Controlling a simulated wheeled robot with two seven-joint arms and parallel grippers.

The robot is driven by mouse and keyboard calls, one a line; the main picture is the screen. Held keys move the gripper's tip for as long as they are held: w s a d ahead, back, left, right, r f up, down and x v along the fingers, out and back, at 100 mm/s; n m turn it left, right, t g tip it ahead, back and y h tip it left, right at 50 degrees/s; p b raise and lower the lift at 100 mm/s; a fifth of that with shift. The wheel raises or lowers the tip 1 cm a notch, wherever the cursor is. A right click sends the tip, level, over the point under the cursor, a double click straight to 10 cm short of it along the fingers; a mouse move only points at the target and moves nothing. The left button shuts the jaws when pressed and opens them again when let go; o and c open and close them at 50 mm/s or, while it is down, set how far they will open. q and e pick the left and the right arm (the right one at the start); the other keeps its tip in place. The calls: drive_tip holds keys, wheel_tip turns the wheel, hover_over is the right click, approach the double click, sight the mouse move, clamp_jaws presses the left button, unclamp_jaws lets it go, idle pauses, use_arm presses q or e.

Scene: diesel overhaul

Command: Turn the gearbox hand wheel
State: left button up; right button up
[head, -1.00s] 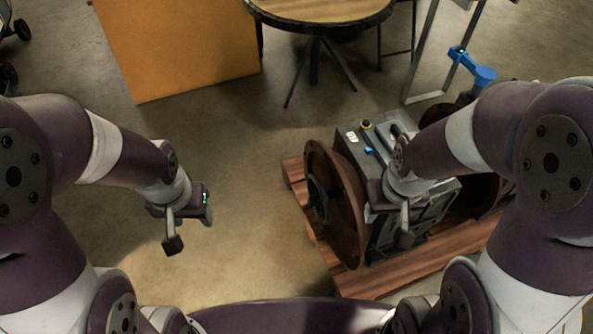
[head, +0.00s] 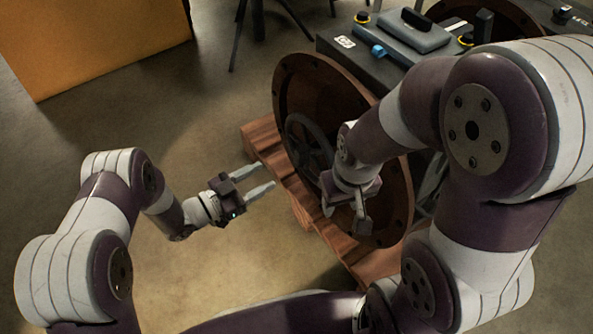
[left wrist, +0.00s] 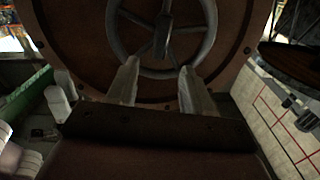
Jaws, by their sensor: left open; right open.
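The gearbox hand wheel (head: 306,147) is a dark spoked wheel on the face of a large rusty-brown round flange (head: 325,85). In the left wrist view the hand wheel (left wrist: 163,38) is straight ahead, its lower rim just beyond the fingertips. My left gripper (head: 267,178) is open and empty, its two fingers pointing at the wheel, with a gap still visible in the head view. The left fingers (left wrist: 158,68) also show in the left wrist view, spread apart. My right gripper (head: 345,212) is open in front of the flange, right of the wheel, and hides part of it.
The grey gearbox housing (head: 385,62) stands behind the flange on a wooden pallet (head: 262,140). An orange panel (head: 90,40) stands at the back left. The floor (head: 190,115) left of the pallet is clear.

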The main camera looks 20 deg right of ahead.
sight(296, 157)
use_arm(q)
drive_tip(key=b+x, duration=0.5)
drive_tip(key=x, duration=0.5)
drive_tip(key=shift+w+d, duration=0.15)
drive_tip(key=shift+d, duration=0.2)
drive_tip(key=shift+w+d, duration=0.1)
drive_tip(key=shift+d, duration=0.15)
drive_tip(key=shift+r, duration=0.1)
drive_tip(key=shift+c, duration=0.3)
clamp_jaws()
